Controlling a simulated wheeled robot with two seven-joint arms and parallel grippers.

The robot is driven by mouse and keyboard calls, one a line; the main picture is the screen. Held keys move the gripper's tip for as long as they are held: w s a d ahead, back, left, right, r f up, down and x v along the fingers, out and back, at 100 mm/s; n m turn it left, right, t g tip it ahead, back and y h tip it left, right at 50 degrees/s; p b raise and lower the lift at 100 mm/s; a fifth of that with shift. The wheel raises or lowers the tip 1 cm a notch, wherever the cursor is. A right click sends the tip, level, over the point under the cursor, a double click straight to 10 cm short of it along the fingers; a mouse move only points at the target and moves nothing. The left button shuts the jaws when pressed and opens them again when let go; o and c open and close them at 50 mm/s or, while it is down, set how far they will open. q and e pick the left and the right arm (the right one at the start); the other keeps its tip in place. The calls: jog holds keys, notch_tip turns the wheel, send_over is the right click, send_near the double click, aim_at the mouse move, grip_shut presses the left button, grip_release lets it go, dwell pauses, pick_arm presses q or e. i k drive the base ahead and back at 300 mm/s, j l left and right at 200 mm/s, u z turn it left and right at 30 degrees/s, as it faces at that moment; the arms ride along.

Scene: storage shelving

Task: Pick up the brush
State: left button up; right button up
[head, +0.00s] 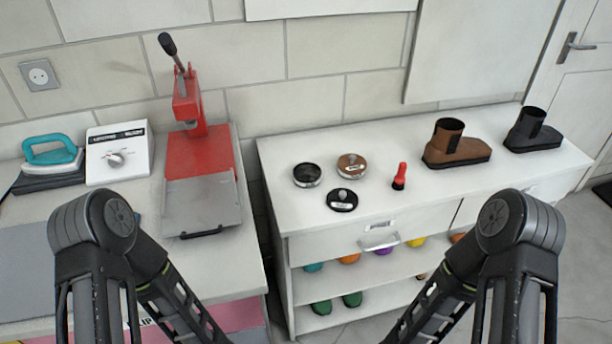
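A small red upright object (400,176) with a dark lower end stands on the white cabinet top (270,170). It is the only thing there that looks like it could be the brush, but it is too small to be sure. It stands to the right of several round tins and left of the brown boot. Both my arms rise from the bottom edge and bend back down. My left and right grippers are outside the picture, and nothing is seen touching the red object.
Round tins (342,200) and a brown boot (457,143) flank the red object; a black boot (533,130) stands farther right. A red press (200,150), white box (118,154) and teal iron (52,150) occupy the left table. Coloured items fill shelves below. The cabinet's front right top is clear.

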aim_at(398, 184)
jog(key=u, duration=0.6)
jog(key=l+u, duration=0.45)
jog(key=k+l+u, duration=0.1)
jog(key=l+u, duration=0.25)
jog(key=u, duration=0.15)
jog(key=k+l+u, duration=0.15)
jog(key=l+u, duration=0.3)
jog(key=k+l+u, duration=0.1)
jog(key=k+l, duration=0.25)
jog(key=l, duration=0.25)
jog(key=k+l+u, duration=0.15)
jog(key=k+l, duration=0.25)
jog(key=l, duration=0.15)
jog(key=k+l+u, duration=0.1)
jog(key=k+l, duration=0.3)
jog(key=l, duration=0.15)
